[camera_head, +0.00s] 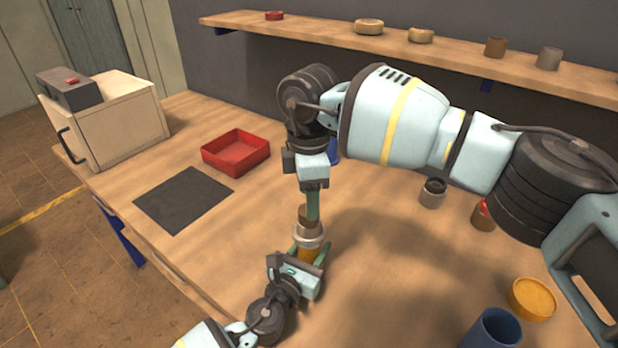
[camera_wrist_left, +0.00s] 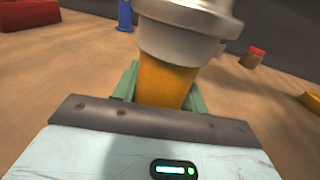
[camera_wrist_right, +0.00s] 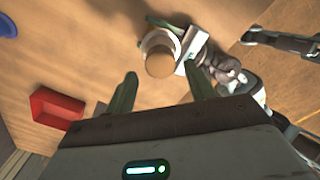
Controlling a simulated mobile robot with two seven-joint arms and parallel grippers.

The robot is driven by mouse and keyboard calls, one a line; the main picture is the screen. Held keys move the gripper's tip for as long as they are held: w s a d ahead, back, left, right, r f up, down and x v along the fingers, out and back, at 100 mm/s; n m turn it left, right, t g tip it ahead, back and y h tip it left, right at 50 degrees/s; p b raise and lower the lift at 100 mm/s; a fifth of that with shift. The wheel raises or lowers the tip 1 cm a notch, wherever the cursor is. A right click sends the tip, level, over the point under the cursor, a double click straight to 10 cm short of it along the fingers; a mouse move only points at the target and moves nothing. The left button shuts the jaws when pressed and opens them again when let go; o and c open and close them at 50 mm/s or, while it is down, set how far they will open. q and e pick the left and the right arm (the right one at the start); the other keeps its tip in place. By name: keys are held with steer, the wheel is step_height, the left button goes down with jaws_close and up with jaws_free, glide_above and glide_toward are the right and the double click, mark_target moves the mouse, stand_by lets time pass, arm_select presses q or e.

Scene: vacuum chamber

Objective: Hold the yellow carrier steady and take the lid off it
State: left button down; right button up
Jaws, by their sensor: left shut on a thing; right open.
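The yellow carrier (camera_head: 308,256) stands upright near the table's front edge. Its silver lid (camera_head: 308,235) with a brown knob (camera_head: 306,213) sits on top. My left gripper (camera_head: 311,252) is shut on the carrier's yellow body; in the left wrist view the green fingers flank the yellow body (camera_wrist_left: 163,82) below the lid (camera_wrist_left: 180,45). My right gripper (camera_head: 313,205) points down over the knob, open. In the right wrist view the knob (camera_wrist_right: 159,62) appears between and just beyond its fingertips; I cannot tell whether they reach around it.
A red tray (camera_head: 236,166) and a dark mat (camera_head: 183,200) lie to the left, with a box-shaped cabinet (camera_head: 118,128) behind. A blue cup (camera_head: 492,330), an orange round piece (camera_head: 532,299) and a grey jar (camera_head: 433,193) stand to the right. A shelf (camera_head: 310,27) runs along the back.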

arm_select(q)
steer(key=shift+f, duration=0.1)
arm_select(e)
steer(key=shift+f, duration=1.95)
